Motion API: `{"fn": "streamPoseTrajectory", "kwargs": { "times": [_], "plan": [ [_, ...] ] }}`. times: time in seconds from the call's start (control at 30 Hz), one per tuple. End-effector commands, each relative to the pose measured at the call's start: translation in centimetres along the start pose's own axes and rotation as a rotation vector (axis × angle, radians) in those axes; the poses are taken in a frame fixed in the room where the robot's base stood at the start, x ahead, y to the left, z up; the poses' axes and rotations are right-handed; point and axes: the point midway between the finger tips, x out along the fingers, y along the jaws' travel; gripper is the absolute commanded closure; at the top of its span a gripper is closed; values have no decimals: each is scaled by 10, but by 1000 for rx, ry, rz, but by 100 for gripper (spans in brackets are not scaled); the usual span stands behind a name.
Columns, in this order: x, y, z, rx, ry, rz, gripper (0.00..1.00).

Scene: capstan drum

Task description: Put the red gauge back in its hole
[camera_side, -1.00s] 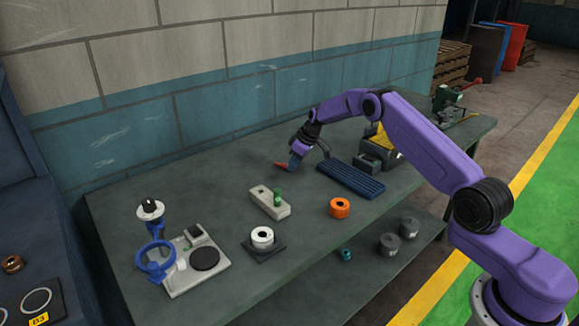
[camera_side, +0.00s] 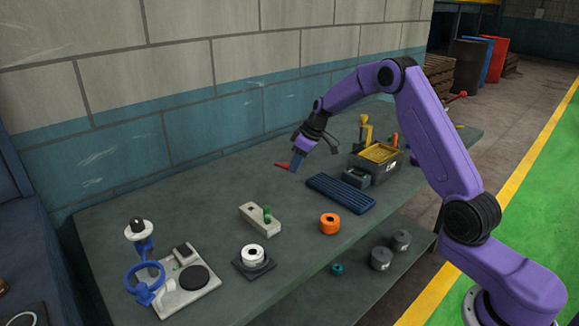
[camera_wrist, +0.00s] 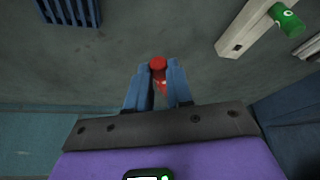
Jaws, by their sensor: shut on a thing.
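The red gauge (camera_wrist: 158,65) is between my gripper's blue fingers (camera_wrist: 158,78), which are shut on it. In the side view, the red gauge (camera_side: 282,165) sticks out to the left of my gripper (camera_side: 295,163), lying well over toward horizontal. Both are behind the pale block (camera_side: 258,219), apart from it. A green gauge (camera_side: 267,213) stands in this block. In the wrist view, the block (camera_wrist: 243,28) is at the upper right, with a small dark spot near its lower end; I cannot tell if it is the empty hole. The gauge's far end is partly hidden.
A blue ribbed tray (camera_side: 340,192) lies right of the block, with an orange ring (camera_side: 329,223) in front. A white roll on a dark plate (camera_side: 252,256) and a blue-ringed stand (camera_side: 148,278) are front left. Bare bench lies between my gripper and the block.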

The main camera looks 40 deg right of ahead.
Motion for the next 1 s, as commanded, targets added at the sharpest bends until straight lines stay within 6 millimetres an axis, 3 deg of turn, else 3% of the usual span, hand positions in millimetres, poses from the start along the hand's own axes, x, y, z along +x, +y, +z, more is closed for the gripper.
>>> {"fn": "streamPoseTrajectory", "kwargs": {
  "times": [0.2,0.5,0.67,1.0],
  "plan": [
    [-26,-18,21,0,2,2,100],
    [-46,-33,38,-1,2,2,100],
    [-62,-36,33,-5,-16,1,100],
    [-125,-36,8,-1,-147,5,100]
  ]
}}
